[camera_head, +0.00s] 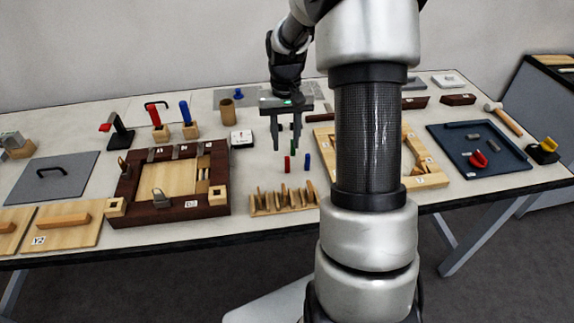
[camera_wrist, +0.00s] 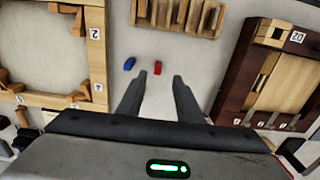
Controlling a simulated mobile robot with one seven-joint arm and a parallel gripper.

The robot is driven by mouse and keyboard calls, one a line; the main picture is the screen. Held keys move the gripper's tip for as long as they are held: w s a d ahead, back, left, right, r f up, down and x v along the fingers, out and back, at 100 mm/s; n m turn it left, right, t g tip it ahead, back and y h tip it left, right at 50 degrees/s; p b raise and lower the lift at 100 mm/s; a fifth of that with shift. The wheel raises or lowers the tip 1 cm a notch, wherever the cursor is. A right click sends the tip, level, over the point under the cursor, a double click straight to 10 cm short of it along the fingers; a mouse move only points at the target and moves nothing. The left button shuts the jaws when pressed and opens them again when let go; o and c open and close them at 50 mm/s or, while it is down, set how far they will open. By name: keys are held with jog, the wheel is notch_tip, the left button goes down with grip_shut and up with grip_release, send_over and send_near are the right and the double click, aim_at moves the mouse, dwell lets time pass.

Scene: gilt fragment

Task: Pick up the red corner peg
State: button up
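The red corner peg (camera_head: 287,163) is small and stands on the white table in front of my gripper (camera_head: 287,147). In the wrist view the red peg (camera_wrist: 157,68) shows between and just past the two fingertips (camera_wrist: 159,76). My gripper is open, points down and has nothing between its fingers that I can make out. A blue peg (camera_head: 307,161) stands to the right of the red one; it is at the left in the wrist view (camera_wrist: 130,64).
A slotted wooden rack (camera_head: 284,209) lies at the table's front edge. A dark wooden frame (camera_head: 205,209) is on the left; a light frame (camera_head: 427,181) is on the right, partly hidden by my arm. A small white box (camera_head: 242,139) sits left of the gripper.

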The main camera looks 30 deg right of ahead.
aim_at(287, 157)
jog(key=f, duration=0.5)
jog(key=shift+w+d+f, duration=0.1)
jog(key=shift+d+f, duration=0.15)
jog(key=shift+f, duration=0.05)
grip_shut()
